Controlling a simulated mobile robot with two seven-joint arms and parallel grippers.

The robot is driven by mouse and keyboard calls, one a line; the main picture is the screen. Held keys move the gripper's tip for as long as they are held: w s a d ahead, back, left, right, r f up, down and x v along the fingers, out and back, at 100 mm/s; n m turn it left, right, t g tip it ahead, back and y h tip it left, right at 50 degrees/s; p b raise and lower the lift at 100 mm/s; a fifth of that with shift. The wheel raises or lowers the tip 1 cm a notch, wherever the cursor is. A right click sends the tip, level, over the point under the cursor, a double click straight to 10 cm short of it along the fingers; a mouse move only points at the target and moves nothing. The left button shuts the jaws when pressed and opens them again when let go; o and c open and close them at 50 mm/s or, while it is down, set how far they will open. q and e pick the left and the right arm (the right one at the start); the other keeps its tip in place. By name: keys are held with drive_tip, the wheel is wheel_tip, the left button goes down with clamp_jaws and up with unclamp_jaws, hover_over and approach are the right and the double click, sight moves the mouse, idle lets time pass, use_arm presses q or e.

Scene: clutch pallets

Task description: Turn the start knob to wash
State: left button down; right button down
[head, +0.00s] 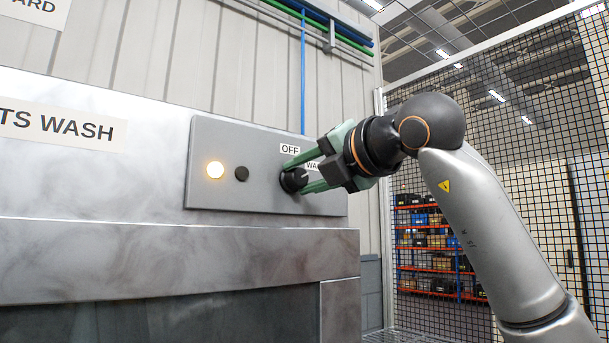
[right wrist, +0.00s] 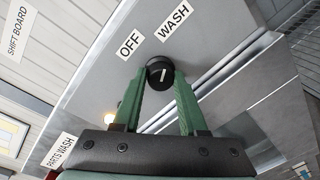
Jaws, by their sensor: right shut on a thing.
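The start knob (head: 291,181) is a round black knob on the grey control panel (head: 262,150). It also shows in the right wrist view (right wrist: 159,72), with a white pointer line on its face. The OFF label (right wrist: 130,45) and the WASH label (right wrist: 173,23) sit beyond it on the panel. In the head view the OFF label (head: 290,149) is clear and the WASH label is partly hidden by my gripper. My right gripper (head: 296,178) is shut on the knob, one green finger on each side. I cannot tell exactly which label the pointer faces. My left gripper is out of view.
A lit yellow-white lamp (head: 215,170) and a black button (head: 241,173) are left of the knob. The metal washer housing (head: 180,260) juts out below the panel. A mesh fence (head: 520,130) stands at the right, with loaded shelves (head: 430,245) behind it.

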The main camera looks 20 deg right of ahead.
drive_tip(key=shift+d, duration=0.1)
drive_tip(key=shift+c, duration=2.3)
unclamp_jaws()
drive_tip(key=shift+s, duration=0.1)
drive_tip(key=b+v, duration=0.1)
drive_tip(key=v, duration=1.1)
drive_tip(key=shift+s+b, duration=0.15)
drive_tip(key=shift+b, duration=0.15)
drive_tip(key=shift+s, duration=0.1)
